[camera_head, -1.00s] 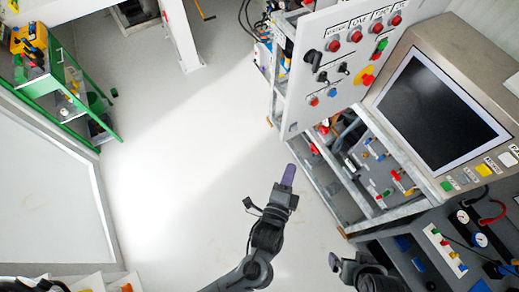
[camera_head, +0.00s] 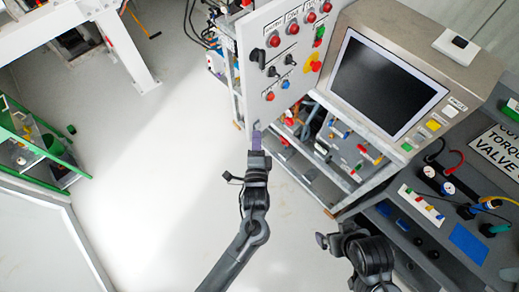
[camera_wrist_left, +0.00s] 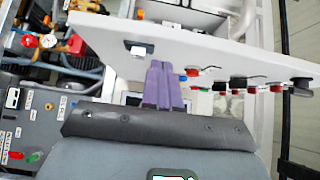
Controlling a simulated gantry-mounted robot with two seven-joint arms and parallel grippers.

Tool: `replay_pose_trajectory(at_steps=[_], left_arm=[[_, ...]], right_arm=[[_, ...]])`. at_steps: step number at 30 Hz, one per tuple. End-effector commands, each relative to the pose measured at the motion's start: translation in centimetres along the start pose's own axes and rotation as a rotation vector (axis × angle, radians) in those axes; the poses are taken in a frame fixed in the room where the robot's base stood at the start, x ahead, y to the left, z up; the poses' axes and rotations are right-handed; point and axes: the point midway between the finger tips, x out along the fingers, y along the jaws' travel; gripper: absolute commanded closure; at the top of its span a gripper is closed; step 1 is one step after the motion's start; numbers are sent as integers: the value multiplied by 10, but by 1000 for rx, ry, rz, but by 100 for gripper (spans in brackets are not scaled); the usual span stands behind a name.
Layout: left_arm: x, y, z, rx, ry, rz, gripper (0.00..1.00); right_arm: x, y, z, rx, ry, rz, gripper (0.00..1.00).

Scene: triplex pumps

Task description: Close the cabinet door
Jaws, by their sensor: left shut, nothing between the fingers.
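The cabinet door (camera_head: 287,58) is a light grey panel with red buttons, black switches and a yellow-red knob. It stands open, swung out from the cabinet frame (camera_head: 345,188). My left gripper (camera_head: 256,138) is shut and empty, its purple fingertips at the door's lower corner. In the left wrist view, the fingers (camera_wrist_left: 163,84) lie over the door (camera_wrist_left: 215,58), close to a small latch (camera_wrist_left: 139,49); whether they touch it I cannot tell. My right gripper (camera_head: 324,240) is in front of the cabinet, apart from the door; its jaws are unclear.
A monitor (camera_head: 388,83) sits right of the door. Inside the cabinet are hoses and a small panel with coloured valves (camera_head: 345,150). A control desk (camera_head: 440,215) is at the right. The floor left of the door is clear.

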Motion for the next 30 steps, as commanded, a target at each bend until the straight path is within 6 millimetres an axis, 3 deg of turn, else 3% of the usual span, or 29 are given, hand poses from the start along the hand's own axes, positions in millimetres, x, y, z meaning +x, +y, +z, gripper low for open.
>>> replay_pose_trajectory(at_steps=[7,23,30], left_arm=[[15,-1,16,0,0,0,100],[18,0,20,0,2,0,100],[27,0,36,4,22,-2,100]], right_arm=[[-8,2,-2,-8,-1,7,0],[-8,2,-2,-4,0,4,0],[-7,0,-2,1,0,0,0]])
